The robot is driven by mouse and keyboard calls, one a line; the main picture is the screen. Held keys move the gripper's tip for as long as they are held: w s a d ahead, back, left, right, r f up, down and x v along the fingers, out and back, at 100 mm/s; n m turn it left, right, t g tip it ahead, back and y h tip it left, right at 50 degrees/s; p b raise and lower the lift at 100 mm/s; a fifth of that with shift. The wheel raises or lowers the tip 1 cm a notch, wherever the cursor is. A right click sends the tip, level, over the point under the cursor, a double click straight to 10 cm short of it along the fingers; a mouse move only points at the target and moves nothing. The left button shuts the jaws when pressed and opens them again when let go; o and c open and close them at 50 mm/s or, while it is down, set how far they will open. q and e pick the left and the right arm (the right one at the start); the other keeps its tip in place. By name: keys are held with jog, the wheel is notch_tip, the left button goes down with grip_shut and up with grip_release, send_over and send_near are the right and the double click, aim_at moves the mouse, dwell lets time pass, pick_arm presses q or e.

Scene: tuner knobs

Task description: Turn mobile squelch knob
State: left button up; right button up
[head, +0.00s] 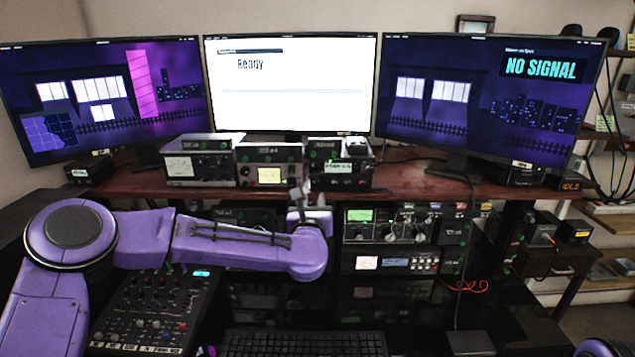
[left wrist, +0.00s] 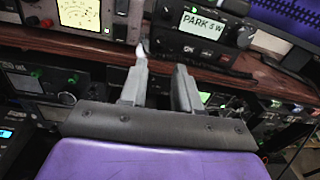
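A mobile radio (head: 340,178) with a small lit display stands on the wooden desk, right of two other radio units. In the left wrist view the radio (left wrist: 200,45) shows "PARK SW" on its display, with a dark round knob (left wrist: 245,37) at the display's right end. I cannot read which knob is squelch. My left gripper (head: 304,192) is just in front of the desk edge, left of and below the radio's face. In the left wrist view its fingers (left wrist: 161,62) are apart with nothing between them, short of the radio. My right gripper is out of view.
Two radio units (head: 195,162) (head: 270,166) stand left of the mobile radio. The wooden desk edge (left wrist: 230,75) lies just beyond my fingers. Racked equipment (head: 400,235) sits below the desk. Three monitors (head: 290,95) stand behind. A mixer (head: 150,315) and keyboard (head: 300,343) lie in front.

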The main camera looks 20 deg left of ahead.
aim_at(315, 183)
pick_arm(q)
jog(key=p+x, duration=0.3)
jog(key=x, duration=0.5)
jog(key=shift+w+a+r, duration=0.1)
jog(key=shift+w, duration=0.05)
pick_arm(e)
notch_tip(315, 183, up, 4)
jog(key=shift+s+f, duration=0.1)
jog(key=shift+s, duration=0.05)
